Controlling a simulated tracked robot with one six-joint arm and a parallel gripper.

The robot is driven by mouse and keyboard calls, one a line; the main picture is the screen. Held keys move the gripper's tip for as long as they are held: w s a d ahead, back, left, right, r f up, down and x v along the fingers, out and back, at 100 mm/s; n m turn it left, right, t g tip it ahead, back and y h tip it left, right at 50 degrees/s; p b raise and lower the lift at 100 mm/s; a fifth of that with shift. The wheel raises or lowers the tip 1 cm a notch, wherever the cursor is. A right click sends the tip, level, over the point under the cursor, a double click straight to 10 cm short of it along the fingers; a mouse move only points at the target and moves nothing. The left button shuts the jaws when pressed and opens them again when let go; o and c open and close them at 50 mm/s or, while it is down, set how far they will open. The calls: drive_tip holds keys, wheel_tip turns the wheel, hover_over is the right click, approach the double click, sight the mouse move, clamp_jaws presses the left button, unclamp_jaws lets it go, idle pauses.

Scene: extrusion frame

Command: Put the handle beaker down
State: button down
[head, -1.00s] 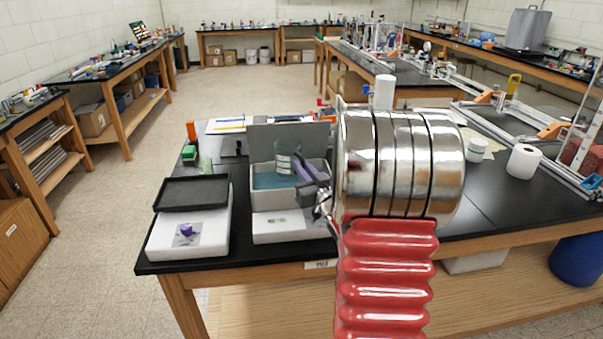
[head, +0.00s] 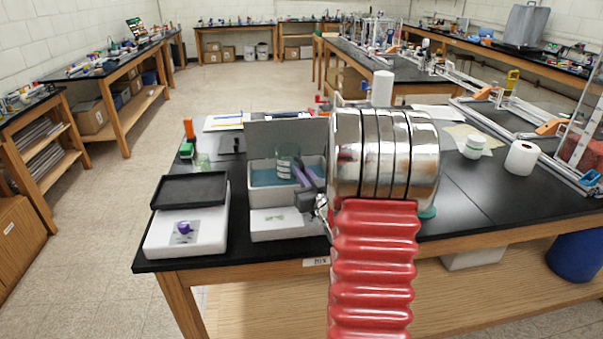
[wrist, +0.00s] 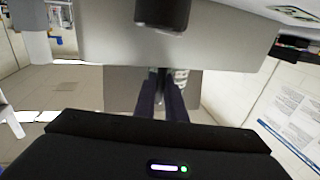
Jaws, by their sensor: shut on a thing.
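The handle beaker (head: 287,160), clear glass with pale markings, is upright at the open white box with a blue inside (head: 262,205). Its lower part is over or inside that box; I cannot tell whether it touches the bottom. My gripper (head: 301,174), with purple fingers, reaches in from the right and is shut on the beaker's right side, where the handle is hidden. In the wrist view my dark fingers (wrist: 161,84) point at a small striped part of the beaker (wrist: 181,76); the rest is hidden.
The box's grey lid (head: 270,138) stands raised behind the beaker. A white balance (head: 208,232) with a black tray (head: 189,191) stands to the left, near the table's front edge. My shiny arm link hides the bench right of the box.

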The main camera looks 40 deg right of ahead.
drive_tip(key=shift+f, duration=0.6)
idle(0.3)
drive_tip(key=c, duration=1.8)
unclamp_jaws()
drive_tip(key=shift+r, duration=0.55)
drive_tip(key=v, duration=1.2)
